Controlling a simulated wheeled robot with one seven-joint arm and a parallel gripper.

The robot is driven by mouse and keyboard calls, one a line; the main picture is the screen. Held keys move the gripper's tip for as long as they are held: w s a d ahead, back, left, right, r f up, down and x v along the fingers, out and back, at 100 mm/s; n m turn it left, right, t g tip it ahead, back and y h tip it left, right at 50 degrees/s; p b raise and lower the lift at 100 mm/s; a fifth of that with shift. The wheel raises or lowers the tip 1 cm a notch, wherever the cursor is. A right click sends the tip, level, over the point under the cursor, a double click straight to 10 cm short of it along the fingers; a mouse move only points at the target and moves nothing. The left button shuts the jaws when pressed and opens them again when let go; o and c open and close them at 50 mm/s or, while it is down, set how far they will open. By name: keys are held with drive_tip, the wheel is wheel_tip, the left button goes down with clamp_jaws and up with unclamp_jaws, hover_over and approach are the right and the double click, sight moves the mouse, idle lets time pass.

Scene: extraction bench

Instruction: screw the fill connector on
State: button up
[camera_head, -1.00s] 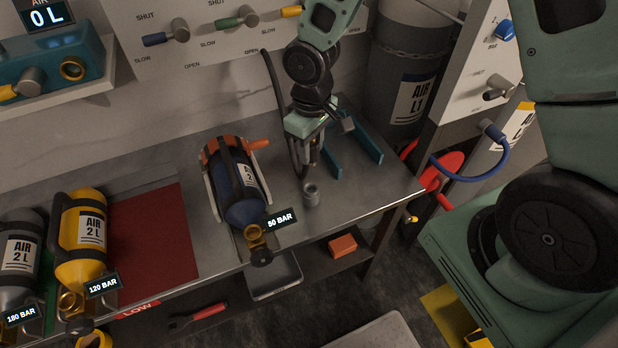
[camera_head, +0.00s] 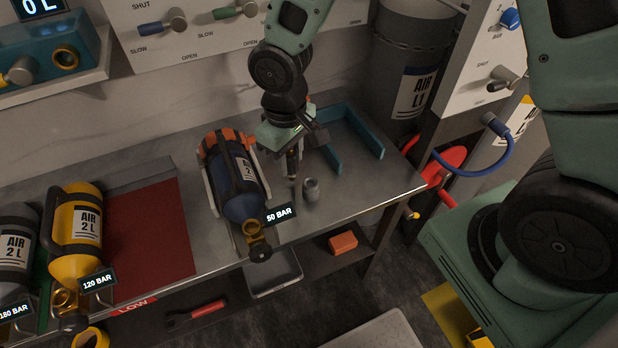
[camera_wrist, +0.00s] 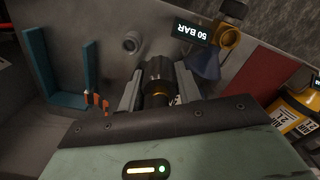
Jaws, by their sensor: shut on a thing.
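My gripper (camera_head: 293,170) is shut on the fill connector (camera_wrist: 160,70), a dark ribbed cylinder with a gold part between the fingers, in the wrist view. The gripper points down over the bench, to the right of the blue cylinder (camera_head: 238,192). That cylinder lies in a cradle with its brass valve (camera_head: 258,238) toward the front edge and a 50 BAR tag. The valve also shows in the wrist view (camera_wrist: 227,38), apart from the connector. The connector's lower end is hard to make out in the head view.
A small grey hollow cylinder (camera_head: 311,189) stands on the bench close to the gripper. A teal bracket (camera_head: 362,135) is at the right rear. A red mat (camera_head: 150,230) and a yellow cylinder (camera_head: 78,235) are at left. The panel (camera_head: 190,35) is behind.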

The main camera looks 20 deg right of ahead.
drive_tip(key=s+a+b, duration=0.3)
drive_tip(key=s+a, duration=0.2)
drive_tip(key=a, duration=0.6)
drive_tip(key=shift+s, duration=0.15)
drive_tip(key=shift+f, duration=0.1)
idle(0.6)
drive_tip(key=shift+f+b, duration=0.8)
drive_tip(key=shift+f, duration=0.1)
drive_tip(key=shift+f+b, duration=1.6)
drive_tip(key=shift+f, duration=0.5)
idle(0.5)
drive_tip(key=m+b, duration=0.1)
drive_tip(key=m, duration=0.3)
drive_tip(key=shift+f, duration=0.1)
drive_tip(key=m, duration=0.5)
drive_tip(key=o, duration=1.3)
drive_tip(key=shift+c, duration=0.2)
